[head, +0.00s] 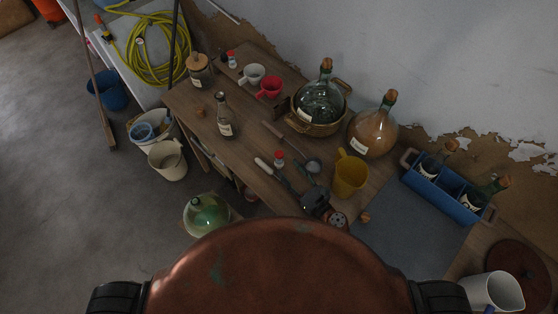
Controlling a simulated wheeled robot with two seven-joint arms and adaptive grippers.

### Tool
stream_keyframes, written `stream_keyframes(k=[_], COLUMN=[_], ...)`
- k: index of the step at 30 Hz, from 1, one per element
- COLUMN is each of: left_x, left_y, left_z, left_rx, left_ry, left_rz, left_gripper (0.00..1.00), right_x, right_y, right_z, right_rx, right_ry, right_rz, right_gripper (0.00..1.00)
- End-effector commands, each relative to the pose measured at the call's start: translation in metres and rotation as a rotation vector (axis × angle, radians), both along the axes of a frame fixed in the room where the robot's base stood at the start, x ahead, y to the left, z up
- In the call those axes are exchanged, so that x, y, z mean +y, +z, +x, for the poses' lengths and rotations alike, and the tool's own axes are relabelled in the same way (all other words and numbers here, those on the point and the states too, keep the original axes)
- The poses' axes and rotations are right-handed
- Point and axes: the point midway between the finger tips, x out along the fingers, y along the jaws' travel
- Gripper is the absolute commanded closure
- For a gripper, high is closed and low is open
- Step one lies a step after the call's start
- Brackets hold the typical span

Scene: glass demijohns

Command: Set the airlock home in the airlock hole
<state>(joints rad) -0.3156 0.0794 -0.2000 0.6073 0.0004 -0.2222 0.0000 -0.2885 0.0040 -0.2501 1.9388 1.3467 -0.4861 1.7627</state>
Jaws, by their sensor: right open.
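A small piece with a red cap and pale body (279,158) stands on the wooden table; it looks like the airlock, but it is too small to be sure. A clear greenish demijohn (318,108) with a cork stands in a wicker basket. An amber demijohn (372,132), also corked, stands to its right. The airlock hole cannot be made out. My left gripper is not in view.
Red (270,88) and white (252,74) cups, a brown bottle (224,118) and a jar (200,72) stand farther left. A blue bottle carrier (440,190) is at right.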

Motion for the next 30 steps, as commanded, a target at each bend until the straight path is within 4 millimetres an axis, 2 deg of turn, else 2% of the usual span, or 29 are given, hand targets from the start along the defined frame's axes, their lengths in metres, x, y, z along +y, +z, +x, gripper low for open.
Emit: stream_keyframes(k=[1, 6, 10, 18, 26, 30], left_x=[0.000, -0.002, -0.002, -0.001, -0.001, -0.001], left_y=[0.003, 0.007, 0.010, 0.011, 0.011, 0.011], left_z=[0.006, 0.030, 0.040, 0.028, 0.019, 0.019], left_rx=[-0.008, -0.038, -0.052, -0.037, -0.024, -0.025], left_ry=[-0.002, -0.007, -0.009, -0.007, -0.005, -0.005], left_rz=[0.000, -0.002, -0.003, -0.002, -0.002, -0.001], left_gripper=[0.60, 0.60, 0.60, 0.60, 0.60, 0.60], right_x=[0.005, 0.010, 0.022, 0.041, 0.042, 0.042], right_y=[0.006, 0.006, 0.007, 0.006, 0.005, 0.005], right_z=[0.006, 0.014, 0.030, 0.058, 0.059, 0.059], right_rx=[-0.005, -0.005, -0.006, -0.003, -0.002, -0.002], right_ry=[0.001, -0.001, -0.001, -0.003, -0.003, -0.003], right_rz=[0.004, 0.004, 0.004, 0.002, 0.002, 0.002], right_gripper=[0.55, 0.55, 0.55, 0.55, 0.55, 0.64])
